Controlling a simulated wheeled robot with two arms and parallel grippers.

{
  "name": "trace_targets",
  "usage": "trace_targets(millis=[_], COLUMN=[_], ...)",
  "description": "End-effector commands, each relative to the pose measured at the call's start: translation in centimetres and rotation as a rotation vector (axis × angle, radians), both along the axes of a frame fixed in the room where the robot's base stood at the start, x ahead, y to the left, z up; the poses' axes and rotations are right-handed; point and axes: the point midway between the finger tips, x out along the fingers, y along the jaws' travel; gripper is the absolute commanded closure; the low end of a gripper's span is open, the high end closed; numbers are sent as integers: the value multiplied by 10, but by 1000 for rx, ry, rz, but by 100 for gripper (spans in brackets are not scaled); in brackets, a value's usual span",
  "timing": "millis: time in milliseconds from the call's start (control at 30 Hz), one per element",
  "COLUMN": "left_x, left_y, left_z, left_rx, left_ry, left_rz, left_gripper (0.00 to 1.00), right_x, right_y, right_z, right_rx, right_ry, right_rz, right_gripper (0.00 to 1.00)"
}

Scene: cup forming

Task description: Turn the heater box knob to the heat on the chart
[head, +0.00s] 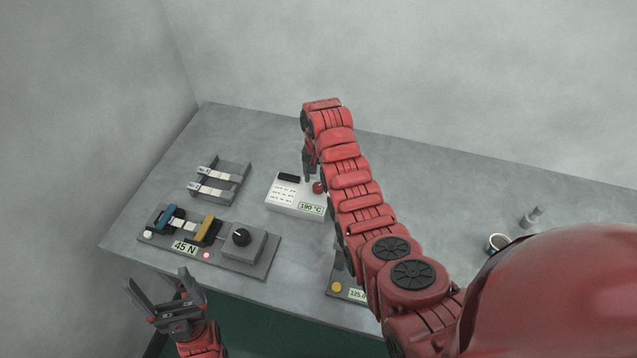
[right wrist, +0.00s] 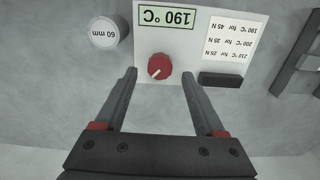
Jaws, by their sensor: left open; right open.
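The white heater box (head: 290,206) stands mid-table; its display (head: 311,208) reads 190 °C. Its red knob (head: 318,187) also shows in the right wrist view (right wrist: 160,66). The chart (right wrist: 229,36) on the box appears upside down there and reads 210 °C for 25 N, 200 °C for 35 N, 190 °C for 45 N. A panel display (head: 185,247) to the left reads 45 N. My right gripper (right wrist: 158,77) is open, its fingertips on either side of the knob, apart from it. My left gripper (head: 158,281) is open and empty near the table's front left.
A dark panel (head: 262,270) with a black dial lies front left, a grey rack (head: 233,172) behind it. A round piece marked 60 mm (right wrist: 104,32) is beside the box. A cup (head: 497,243) stands at right. My right arm hides part of the table.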

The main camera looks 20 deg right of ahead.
Motion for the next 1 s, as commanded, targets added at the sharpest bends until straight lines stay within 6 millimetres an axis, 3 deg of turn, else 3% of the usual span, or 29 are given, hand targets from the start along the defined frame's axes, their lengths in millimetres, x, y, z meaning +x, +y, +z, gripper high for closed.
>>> trace_targets(millis=[167, 233, 600, 800, 1000], left_x=[0, 0, 0, 0, 0], left_y=[0, 0, 0, 0, 0], left_z=[-17, 10, 76, 85, 86], left_rx=[0, 0, 0, 0, 0], left_ry=[0, 0, 0, 0, 0], left_rz=[0, 0, 0, 0, 0], left_gripper=[14, 14, 14, 14, 14], right_x=[1, -1, 0, 0, 0], right_y=[0, 0, 1, 0, 0], right_z=[33, 57, 131, 147, 151], right_rx=[-1, -2, -2, -1, 1], right_ry=[-8, 1, -1, 0, -1], right_rz=[0, -1, 1, 1, 1], right_gripper=[29, 29, 29, 29, 29])
